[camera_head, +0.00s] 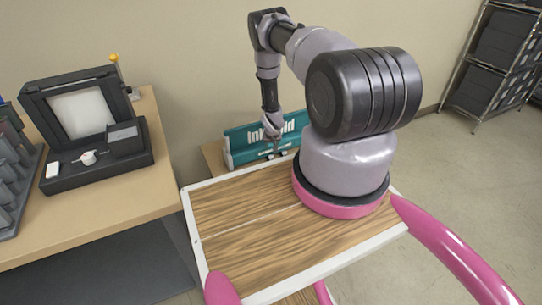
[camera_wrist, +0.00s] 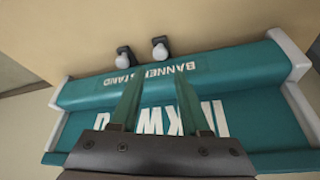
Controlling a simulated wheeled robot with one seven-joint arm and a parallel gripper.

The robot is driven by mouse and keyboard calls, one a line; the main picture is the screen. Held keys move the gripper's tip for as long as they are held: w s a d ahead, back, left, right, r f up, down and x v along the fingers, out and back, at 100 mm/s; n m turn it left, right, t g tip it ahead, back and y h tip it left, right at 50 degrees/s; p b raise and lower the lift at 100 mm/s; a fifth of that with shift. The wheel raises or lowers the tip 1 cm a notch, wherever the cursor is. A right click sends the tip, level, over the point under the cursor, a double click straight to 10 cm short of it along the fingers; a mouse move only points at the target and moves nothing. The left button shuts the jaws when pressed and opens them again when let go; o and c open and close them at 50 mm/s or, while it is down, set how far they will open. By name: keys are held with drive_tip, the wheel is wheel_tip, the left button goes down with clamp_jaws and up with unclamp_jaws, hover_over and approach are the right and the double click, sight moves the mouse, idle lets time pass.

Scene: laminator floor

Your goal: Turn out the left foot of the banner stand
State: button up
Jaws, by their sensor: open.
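The banner stand (camera_head: 238,140) is a teal case with pale end caps and white lettering, lying on a low wooden surface behind the wood-topped board. In the wrist view its case (camera_wrist: 85,92) spans the picture, with the lettering upside down. Two small black feet with pale round ends, one (camera_wrist: 125,57) and the other (camera_wrist: 160,48), stick out at the case's far long edge, near its middle. My gripper (camera_wrist: 158,88) is open and empty, its two fingers over the case, pointing toward the feet. In the head view my gripper (camera_head: 274,136) partly covers the lettering.
A wood-topped board with a white rim (camera_head: 197,243) lies in front of the stand. At left is a desk (camera_head: 100,238) with a black open-lidded device (camera_head: 78,110). Metal shelves (camera_head: 492,60) stand at the back right. Floor (camera_head: 450,170) is clear at right.

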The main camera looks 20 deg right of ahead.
sight(271, 156)
drive_tip(key=x, duration=0.8)
drive_tip(key=shift+f, duration=0.3)
clamp_jaws()
idle(1.0)
